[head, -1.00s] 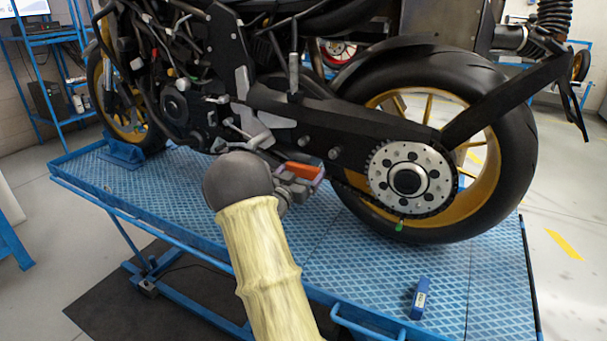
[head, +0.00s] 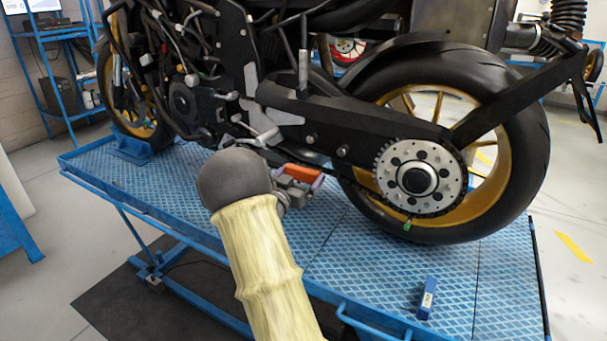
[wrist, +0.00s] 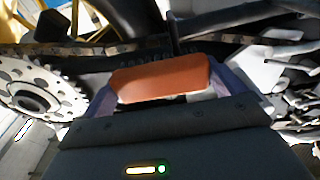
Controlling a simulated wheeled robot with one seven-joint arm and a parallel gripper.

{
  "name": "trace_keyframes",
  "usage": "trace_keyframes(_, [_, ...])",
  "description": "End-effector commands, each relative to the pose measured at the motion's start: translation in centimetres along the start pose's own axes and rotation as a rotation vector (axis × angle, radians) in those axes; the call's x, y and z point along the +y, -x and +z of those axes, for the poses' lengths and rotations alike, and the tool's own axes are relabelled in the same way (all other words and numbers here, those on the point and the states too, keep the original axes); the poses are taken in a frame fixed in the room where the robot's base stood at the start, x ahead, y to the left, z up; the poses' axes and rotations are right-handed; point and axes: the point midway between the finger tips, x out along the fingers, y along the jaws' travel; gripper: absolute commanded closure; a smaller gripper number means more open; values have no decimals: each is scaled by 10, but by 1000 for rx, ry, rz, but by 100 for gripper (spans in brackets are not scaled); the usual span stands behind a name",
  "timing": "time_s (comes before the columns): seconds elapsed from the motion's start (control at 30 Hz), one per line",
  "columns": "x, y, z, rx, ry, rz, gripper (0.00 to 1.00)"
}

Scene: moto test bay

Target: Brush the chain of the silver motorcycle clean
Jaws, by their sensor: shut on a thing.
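My gripper (head: 302,184) is shut on an orange-red block (head: 300,173), which looks like the brush. The motorcycle (head: 330,110) looks mostly black with silver parts and gold wheels. Its rear sprocket (head: 418,178) is right of my gripper. The chain (wrist: 110,48) shows in the wrist view, running from the sprocket (wrist: 35,90) behind the block. A gap seems to separate block and chain, but contact is hard to judge. In the head view most of the chain is hidden.
The motorcycle stands on a blue lift platform (head: 340,255). A green-tipped part (head: 407,224) hangs below the sprocket. The rear tire (head: 520,170) is to the right. A blue shelf (head: 60,65) stands at the back left.

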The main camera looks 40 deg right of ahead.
Motion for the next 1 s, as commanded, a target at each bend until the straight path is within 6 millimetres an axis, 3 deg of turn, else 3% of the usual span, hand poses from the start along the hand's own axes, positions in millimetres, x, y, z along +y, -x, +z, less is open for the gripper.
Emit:
trace_keyframes(0.5, [-2,42,-6,1,-1,-5,38])
trace_keyframes(1.0, [0,43,-6,1,-1,-1,38])
